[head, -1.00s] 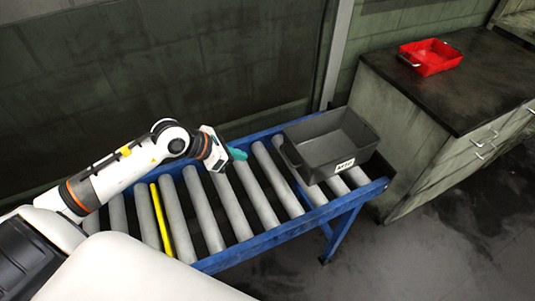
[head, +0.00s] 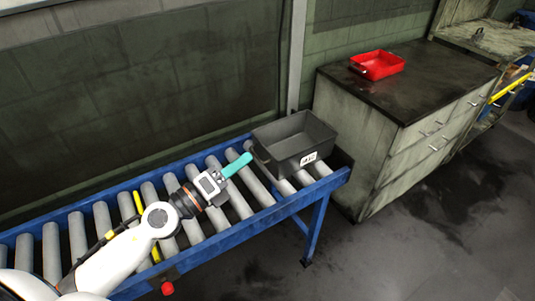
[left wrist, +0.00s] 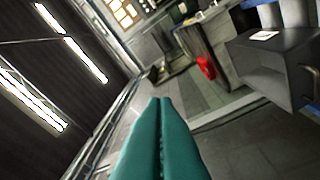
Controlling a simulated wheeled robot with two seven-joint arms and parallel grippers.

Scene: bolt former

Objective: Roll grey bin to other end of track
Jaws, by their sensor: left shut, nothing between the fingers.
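The grey bin (head: 295,142) sits at the right end of the blue roller track (head: 272,212), close to the cabinet. It has a white label on its front side. My left gripper (head: 237,165), with teal fingers, is over the rollers just left of the bin, its tips pointing toward the bin's left side. It is shut and empty, and a small gap to the bin seems to show. In the left wrist view the shut fingers (left wrist: 160,135) fill the lower middle, and the bin (left wrist: 275,65) is at the right, apart from them. My right gripper is not in view.
A dark-topped cabinet (head: 340,130) stands right of the track and carries a red tray (head: 377,64). A wall runs behind the track. Open floor lies in front.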

